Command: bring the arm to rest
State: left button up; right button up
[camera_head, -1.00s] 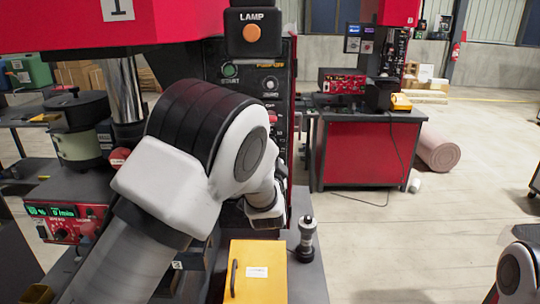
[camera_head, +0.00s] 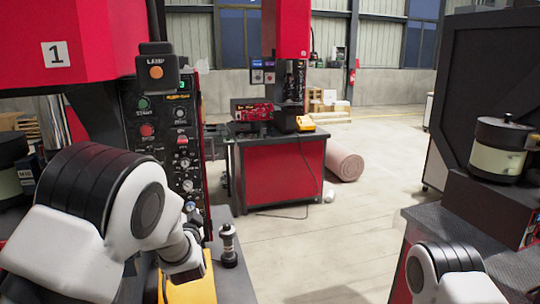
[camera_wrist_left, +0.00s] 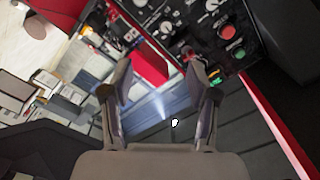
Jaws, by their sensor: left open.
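My left arm (camera_head: 100,220), white with black joints, comes in from the lower left of the head view and is bent in front of the machine marked 1. Its wrist end shows beside the control panel, but the fingers cannot be made out there. In the left wrist view, my left gripper (camera_wrist_left: 162,88) is open, with its two dark fingers apart and nothing between them. Only a white and black part of my right arm (camera_head: 445,275) shows at the lower right of the head view. The right gripper is out of view.
The panel (camera_head: 165,150) with buttons and knobs stands close to my left arm. A yellow box (camera_head: 200,283) and a small black-and-silver device (camera_head: 228,245) are beside it. A dark machine with a pot (camera_head: 498,145) stands on the right. Open floor (camera_head: 330,235) lies between.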

pick_arm(q)
jog(key=s+a+f+g+h, duration=0.1)
jog(key=s+a+f+g, duration=0.15)
jog(key=s+f, duration=0.6)
jog(key=s+a+f+g, duration=0.2)
jog(key=s+f+g, duration=0.15)
jog(key=f, duration=1.05)
jog(key=s+a+f+g+h, duration=0.1)
jog(key=s+a+f+g, duration=0.1)
jog(key=s+f, duration=0.65)
jog(key=s+d+f+n+g+h, duration=0.1)
jog(key=s+f+n+g, duration=0.2)
jog(key=s, duration=1)
jog(key=s+d+f+n+g+h, duration=0.2)
jog(key=s+f+g, duration=0.4)
jog(key=s, duration=0.8)
jog(key=shift+f+n+b, duration=0.35)
jog(key=shift+n+b, duration=0.05)
jog(key=shift+n, duration=0.2)
